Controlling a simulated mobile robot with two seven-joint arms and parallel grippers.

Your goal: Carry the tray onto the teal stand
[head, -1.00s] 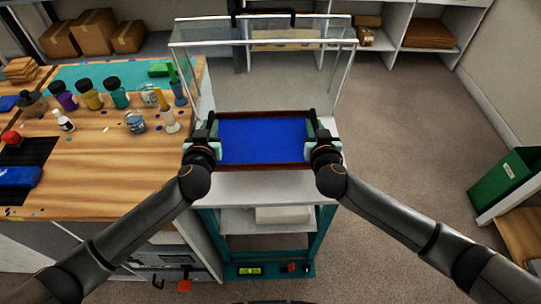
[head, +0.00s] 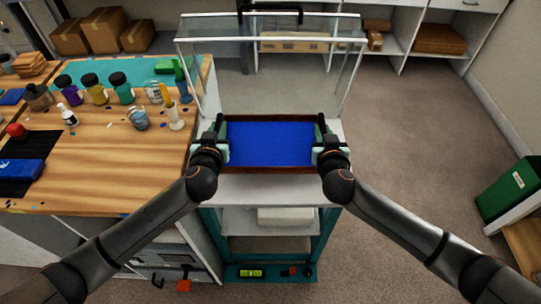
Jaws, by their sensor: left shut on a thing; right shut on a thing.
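The tray (head: 270,145) has a blue inside and a dark brown rim. It is level, over the white top of the teal stand (head: 325,240). My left gripper (head: 216,142) is shut on the tray's left end, and my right gripper (head: 326,142) is shut on its right end. The fingertips are mostly hidden by the wrists. I cannot tell whether the tray's underside touches the white top.
A clear-walled hood (head: 270,75) with a black handle stands behind the tray. A wooden workbench (head: 110,165) with several bottles, cups and a blue block (head: 22,172) is close on the left. Floor is open on the right. A green bin (head: 507,190) stands far right.

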